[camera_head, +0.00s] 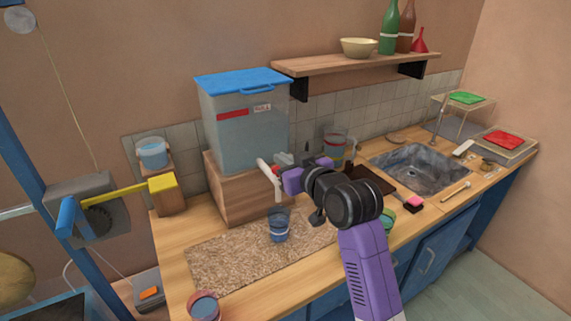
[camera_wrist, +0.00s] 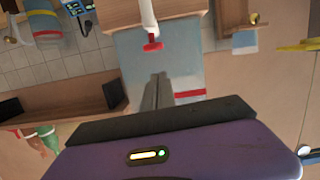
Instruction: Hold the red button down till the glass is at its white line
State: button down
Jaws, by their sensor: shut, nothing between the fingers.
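The clear tank (camera_head: 245,135) with a blue lid stands on a wooden block. A white tap (camera_head: 268,180) sticks out from its front. The red button (camera_wrist: 152,46) sits on this tap in the wrist view. A glass (camera_head: 279,228) with blue in its lower part stands upright on the mat, just below the tap; I cannot make out its white line clearly. My gripper (camera_wrist: 158,76) is shut and empty, its fingertips close to the red button but apart from it in the wrist view. In the head view my wrist partly hides the tap area.
A speckled mat (camera_head: 225,262) covers the counter in front of the block. Another cup (camera_head: 205,307) stands at the front edge. A jug (camera_head: 333,143) stands behind my arm, and a sink (camera_head: 425,168) lies to the right. A shelf (camera_head: 350,64) hangs above.

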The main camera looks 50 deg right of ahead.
jog(key=b+v, duration=0.1)
jog(key=v, duration=0.8)
dwell(0.3)
notch_tip(320, 180, up, 4)
jog(key=d+t+h, duration=0.1)
jog(key=t, duration=0.1)
jog(key=s+a+f+n+y, duration=0.1)
jog(key=s+a+f+y, duration=0.1)
jog(key=s+a+f, duration=0.5)
jog(key=s+a+f+n+g+y, duration=0.1)
jog(key=s+a+f, duration=0.6)
jog(key=s, duration=0.6)
jog(key=s+a+f+g+y, duration=0.1)
jog(key=s+a+f+y, duration=0.1)
jog(key=s+a+f, duration=0.6)
jog(key=s, duration=0.2)
jog(key=shift+s+n+y, duration=0.3)
jog(key=shift+n, duration=0.1)
